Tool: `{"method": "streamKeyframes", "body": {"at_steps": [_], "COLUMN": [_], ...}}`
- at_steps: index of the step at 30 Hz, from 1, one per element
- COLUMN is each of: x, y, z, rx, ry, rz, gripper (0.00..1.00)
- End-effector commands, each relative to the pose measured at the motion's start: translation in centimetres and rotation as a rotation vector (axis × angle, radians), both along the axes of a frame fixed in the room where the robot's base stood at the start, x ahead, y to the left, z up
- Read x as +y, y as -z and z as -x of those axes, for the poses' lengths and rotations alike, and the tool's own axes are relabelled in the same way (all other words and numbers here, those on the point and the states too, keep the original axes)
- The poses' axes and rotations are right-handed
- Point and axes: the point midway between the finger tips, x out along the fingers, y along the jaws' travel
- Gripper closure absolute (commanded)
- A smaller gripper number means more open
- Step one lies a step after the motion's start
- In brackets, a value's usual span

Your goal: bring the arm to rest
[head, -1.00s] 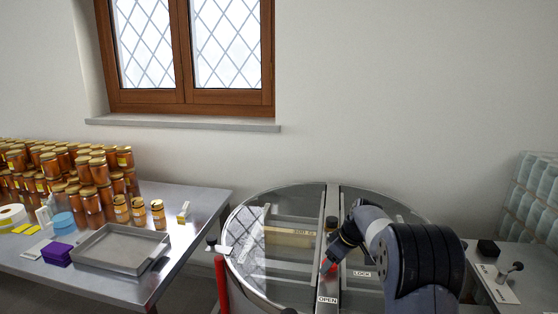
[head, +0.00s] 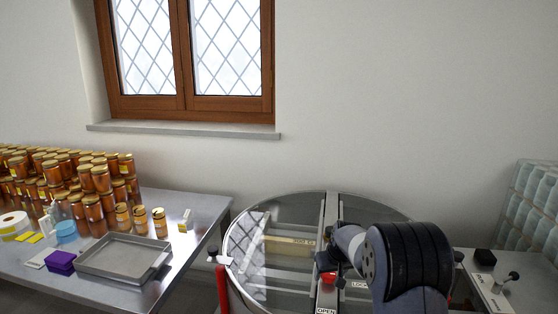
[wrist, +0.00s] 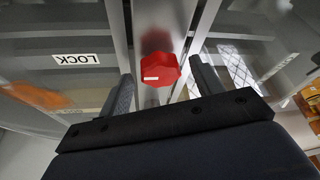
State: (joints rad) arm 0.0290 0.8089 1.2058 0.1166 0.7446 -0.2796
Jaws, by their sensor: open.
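My gripper (wrist: 163,86) is open, its two dark fingers spread apart in the wrist view. A red knob (wrist: 160,70) with a white mark shows in the gap between them; I cannot tell whether a finger touches it. In the head view the red knob (head: 327,277) sits on the metal bar across the round tank (head: 232,262), with my bent arm just right of it and the gripper mostly hidden. The "OPEN" label (head: 326,310) is at the bottom edge, and a "LOCK" label (wrist: 76,60) lies beside the bar.
A steel table (head: 200,205) at left bears many honey jars (head: 93,213), a grey tray (head: 97,264) and a purple block (head: 60,262). A side stand with a small lever (head: 513,277) is at right. The wall above the tank is clear.

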Motion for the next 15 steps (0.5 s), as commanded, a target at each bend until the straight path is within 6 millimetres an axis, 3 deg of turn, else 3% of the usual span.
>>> {"method": "streamKeyframes", "body": {"at_steps": [15], "x": [0.17], "y": [-0.45], "z": [0.2], "rx": [-0.001], "ry": [0.153], "rz": [-0.001], "gripper": [0.37]}}
